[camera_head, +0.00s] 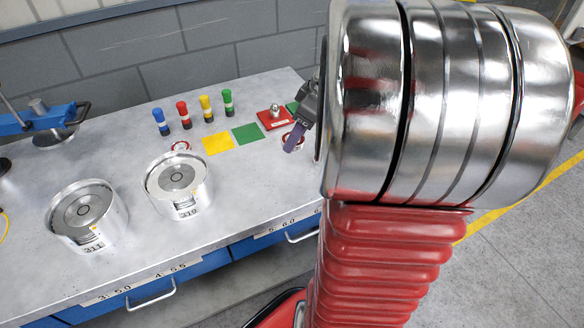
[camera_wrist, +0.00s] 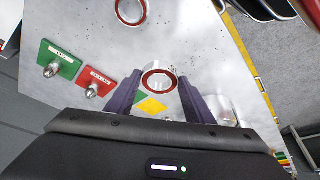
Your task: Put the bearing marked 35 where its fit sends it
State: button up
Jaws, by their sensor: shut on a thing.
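My gripper (camera_wrist: 158,90) has dark purple fingers, closed on both sides of a red-faced ring bearing (camera_wrist: 159,72) in the wrist view. In the head view my gripper (camera_head: 298,132) shows past my arm over the right part of the bench, with a red-and-white ring (camera_head: 291,145) at its fingers. No number on the held bearing can be read. A second red-rimmed ring (camera_wrist: 131,11) lies on the bench at the wrist view's top. Another small ring (camera_head: 181,147) lies behind the housing marked 310 (camera_head: 178,190). A housing marked 311 (camera_head: 88,222) stands further left.
A red plate (camera_head: 275,119) and a green plate (camera_wrist: 60,59), each with a knob, sit near my gripper. Yellow (camera_head: 218,144) and green (camera_head: 247,134) squares lie beside them. Several coloured posts (camera_head: 206,108) stand behind. A blue press (camera_head: 40,120) is at left. Labelled drawers line the front.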

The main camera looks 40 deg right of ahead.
jog(key=shift+f, duration=3.15)
jog(key=shift+f, duration=1.85)
jog(key=o, duration=1.3)
jog(key=shift+f, duration=0.1)
